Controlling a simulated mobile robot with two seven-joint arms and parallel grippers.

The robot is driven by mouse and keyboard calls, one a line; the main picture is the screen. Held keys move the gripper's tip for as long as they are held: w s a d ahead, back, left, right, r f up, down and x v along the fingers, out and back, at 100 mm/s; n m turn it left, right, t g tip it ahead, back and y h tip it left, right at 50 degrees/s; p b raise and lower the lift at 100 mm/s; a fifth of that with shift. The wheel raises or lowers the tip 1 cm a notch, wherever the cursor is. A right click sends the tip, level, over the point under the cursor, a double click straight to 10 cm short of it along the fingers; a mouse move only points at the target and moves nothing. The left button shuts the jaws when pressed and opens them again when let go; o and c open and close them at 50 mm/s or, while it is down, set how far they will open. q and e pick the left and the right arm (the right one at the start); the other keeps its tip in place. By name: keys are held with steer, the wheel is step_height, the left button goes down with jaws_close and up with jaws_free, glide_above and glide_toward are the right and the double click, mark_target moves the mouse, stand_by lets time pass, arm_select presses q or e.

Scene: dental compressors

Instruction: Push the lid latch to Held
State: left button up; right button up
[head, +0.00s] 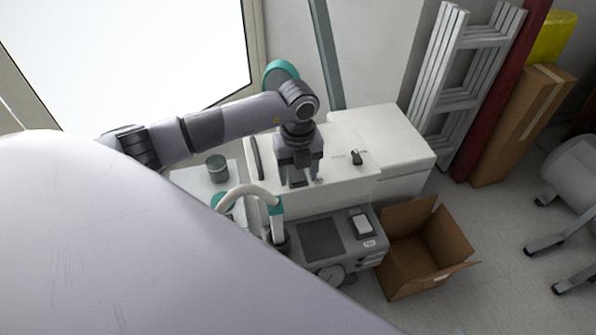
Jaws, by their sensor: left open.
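A white box-shaped compressor housing (340,190) stands in the middle of the view. A small dark latch-like knob (356,157) sits on its top face; its marking is too small to read, so I cannot tell its setting. My left gripper (301,182) points down over the top of the housing, to the left of the knob and apart from it. Its two fingers are spread with nothing between them. My right gripper is not in view.
A grey unit (320,241) with a dark panel and gauge stands in front of the housing. An open cardboard box (415,256) is on the floor at right. A ladder (462,75) leans behind. A grey cup (217,168) and a white curved hose (248,189) are at left.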

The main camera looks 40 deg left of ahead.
arm_select(q)
steer(key=shift+c, duration=0.3)
steer(key=c, duration=1)
steer(key=shift+w+a+r+g+h+p, duration=0.1)
steer(key=shift+a+r+g+h+p, duration=0.1)
steer(key=shift+g+h+p, duration=0.15)
steer(key=shift+w+a+g+h, duration=0.1)
steer(key=shift+w+g+h, duration=0.05)
steer(key=shift+g+h, duration=0.45)
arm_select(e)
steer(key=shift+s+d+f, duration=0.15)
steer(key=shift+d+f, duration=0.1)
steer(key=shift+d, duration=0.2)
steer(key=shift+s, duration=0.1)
arm_select(q)
steer(key=o, duration=1.1)
steer(key=shift+c, duration=0.2)
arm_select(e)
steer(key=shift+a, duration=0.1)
arm_select(q)
steer(key=shift+r, duration=0.1)
